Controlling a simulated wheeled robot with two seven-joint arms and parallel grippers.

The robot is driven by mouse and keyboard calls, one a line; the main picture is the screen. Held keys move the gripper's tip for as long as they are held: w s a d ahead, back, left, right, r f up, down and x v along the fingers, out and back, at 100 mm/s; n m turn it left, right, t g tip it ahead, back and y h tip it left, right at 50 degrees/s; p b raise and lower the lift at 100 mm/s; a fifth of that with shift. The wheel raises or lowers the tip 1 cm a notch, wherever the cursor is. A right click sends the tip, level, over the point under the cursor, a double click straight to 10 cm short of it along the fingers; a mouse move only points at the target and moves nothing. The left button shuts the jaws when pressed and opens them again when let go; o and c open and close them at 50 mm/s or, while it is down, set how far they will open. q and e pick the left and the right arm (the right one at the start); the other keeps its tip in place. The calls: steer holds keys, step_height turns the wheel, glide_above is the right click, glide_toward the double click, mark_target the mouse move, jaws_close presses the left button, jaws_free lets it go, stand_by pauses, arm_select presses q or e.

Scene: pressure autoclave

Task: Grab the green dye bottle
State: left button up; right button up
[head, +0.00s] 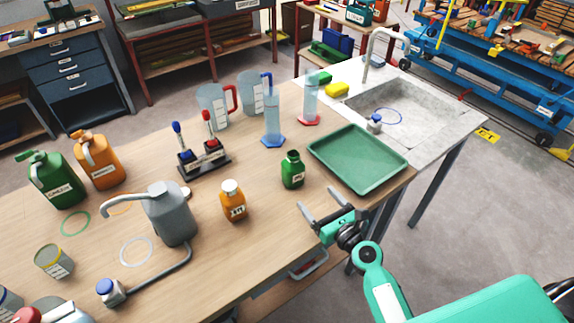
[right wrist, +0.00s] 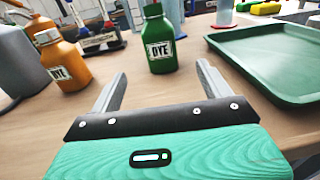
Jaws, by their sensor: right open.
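The green dye bottle (head: 292,170) stands upright on the wooden table, left of the green tray. In the right wrist view the green dye bottle (right wrist: 159,42) stands ahead, with its DYE label facing me. My right gripper (head: 322,203) is open and empty at the table's front edge, short of the bottle and apart from it. In the right wrist view its two fingers (right wrist: 160,85) are spread, with the bottle beyond the tips and roughly between them. My left gripper is not in view.
An orange dye bottle (head: 233,201) stands to the left of the green one. The green tray (head: 357,157) lies close on the right. A blue-based cylinder (head: 272,126) stands behind. A grey can (head: 168,212) is farther left. The table between gripper and bottle is clear.

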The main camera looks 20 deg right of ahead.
mark_target(293, 167)
steer(key=shift+w+a, duration=0.1)
steer(key=shift+w, duration=0.25)
steer(key=p+x, duration=0.1)
steer(key=x, duration=0.5)
steer(key=shift+w+a+r, duration=0.1)
steer(key=shift+w, duration=0.15)
steer(key=shift+x, duration=0.75)
steer(key=x, duration=0.1)
steer(key=p+x, duration=0.1)
steer(key=x, duration=0.2)
steer(key=shift+w+r, duration=0.1)
steer(key=shift+r, duration=0.25)
steer(key=shift+w+a, duration=0.15)
steer(key=shift+w, duration=0.2)
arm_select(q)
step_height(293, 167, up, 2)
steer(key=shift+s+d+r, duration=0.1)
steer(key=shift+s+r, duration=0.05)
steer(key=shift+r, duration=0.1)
arm_select(e)
steer(key=c, duration=1.3)
